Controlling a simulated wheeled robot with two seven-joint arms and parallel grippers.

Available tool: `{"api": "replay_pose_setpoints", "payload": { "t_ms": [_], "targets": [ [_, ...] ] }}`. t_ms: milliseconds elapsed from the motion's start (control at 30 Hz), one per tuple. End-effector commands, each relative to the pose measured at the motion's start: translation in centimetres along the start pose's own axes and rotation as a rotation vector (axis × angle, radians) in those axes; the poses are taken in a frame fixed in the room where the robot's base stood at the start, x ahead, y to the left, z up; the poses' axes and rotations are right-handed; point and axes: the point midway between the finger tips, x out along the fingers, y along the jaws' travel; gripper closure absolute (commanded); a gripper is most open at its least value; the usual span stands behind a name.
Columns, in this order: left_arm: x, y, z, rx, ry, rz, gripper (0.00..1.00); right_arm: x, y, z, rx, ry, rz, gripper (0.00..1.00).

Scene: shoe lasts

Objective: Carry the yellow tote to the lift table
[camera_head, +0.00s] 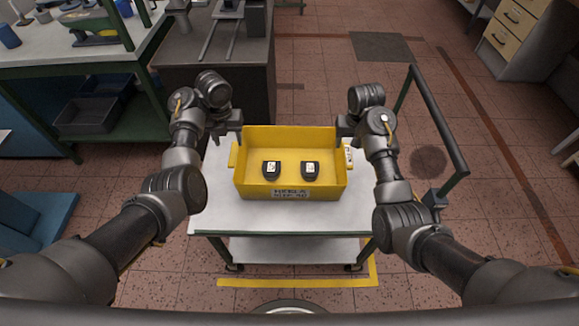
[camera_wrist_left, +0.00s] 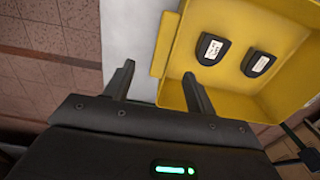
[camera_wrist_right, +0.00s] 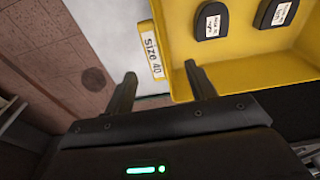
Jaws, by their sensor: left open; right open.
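The yellow tote (camera_head: 290,140) stands on a white-topped cart (camera_head: 215,207) in the middle of the head view. It holds two dark pieces (camera_head: 271,168) with white labels, and its front wall has a printed label. My left gripper (camera_head: 228,130) is open at the tote's left side; in the left wrist view its fingers (camera_wrist_left: 158,84) are spread near the left wall, one appearing over the tote. My right gripper (camera_head: 347,130) is open at the right side; its fingers (camera_wrist_right: 160,85) are spread near the right wall and a "Size 40" tag (camera_wrist_right: 152,54). I cannot tell whether either gripper touches the tote.
The cart has a dark handle rail (camera_head: 440,125) at right. A dark cabinet (camera_head: 215,75) stands behind it, and a green-framed bench (camera_head: 75,65) is at left. Drawers (camera_head: 512,25) are at far right. Yellow floor tape (camera_head: 290,282) lies in front; open floor extends right.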

Motion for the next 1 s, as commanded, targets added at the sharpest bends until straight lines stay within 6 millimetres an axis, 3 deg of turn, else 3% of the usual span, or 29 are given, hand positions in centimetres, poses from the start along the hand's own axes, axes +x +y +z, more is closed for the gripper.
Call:
{"api": "replay_pose_setpoints", "payload": {
  "t_ms": [500,700,1000],
  "targets": [
    [8.2,-0.2,-0.1,0.002,0.005,0.000,0.44,8.2,0.3,0.1,0.004,-0.003,0.002,0.44],
    [9.6,-0.2,0.0,0.003,0.001,0.001,0.44,9.6,0.3,0.1,0.004,-0.002,0.001,0.44],
    [9.8,-0.2,0.0,0.002,0.001,0.001,0.44,9.7,0.3,0.1,0.005,0.000,0.001,0.44]
  ]
}}
